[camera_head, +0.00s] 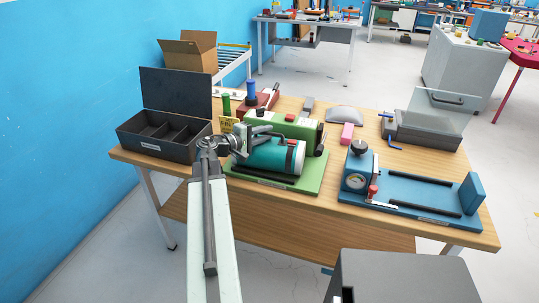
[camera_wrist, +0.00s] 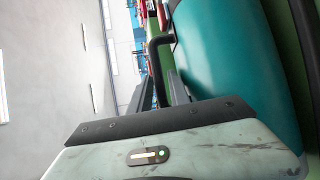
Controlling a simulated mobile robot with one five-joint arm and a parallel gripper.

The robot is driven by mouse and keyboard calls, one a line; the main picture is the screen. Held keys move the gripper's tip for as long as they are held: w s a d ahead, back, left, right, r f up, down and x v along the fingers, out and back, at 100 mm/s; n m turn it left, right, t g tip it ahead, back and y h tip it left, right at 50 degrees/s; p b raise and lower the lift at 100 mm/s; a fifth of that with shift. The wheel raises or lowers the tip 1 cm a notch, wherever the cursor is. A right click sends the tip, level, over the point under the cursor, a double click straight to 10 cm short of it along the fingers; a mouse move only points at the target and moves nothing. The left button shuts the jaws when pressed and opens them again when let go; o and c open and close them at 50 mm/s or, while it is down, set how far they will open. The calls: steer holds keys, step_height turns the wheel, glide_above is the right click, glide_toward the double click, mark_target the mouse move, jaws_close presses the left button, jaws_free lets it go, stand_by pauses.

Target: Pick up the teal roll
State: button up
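The teal roll (camera_head: 276,155) lies on its side on a green machine base (camera_head: 310,178) on the table. It fills the right side of the wrist view (camera_wrist: 240,60) as a large teal curved surface. My gripper (camera_head: 258,134) is at the upper left of the roll, close beside it. In the wrist view my gripper (camera_wrist: 160,85) shows two dark fingers apart, with a dark bent rod (camera_wrist: 157,62) between them in the picture. I cannot tell whether a finger touches the roll or the rod. My gripper hides part of the roll's left end in the head view.
A black box with compartments (camera_head: 150,146) stands left of my gripper. A green housing (camera_head: 295,127) sits behind the roll. A blue machine (camera_head: 420,191) stands to the right, with a pink block (camera_head: 347,132) and a clear-covered unit (camera_head: 430,136) behind. The wooden table's (camera_head: 330,206) front edge is bare.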

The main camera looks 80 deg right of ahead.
jaws_close()
stand_by(1.4)
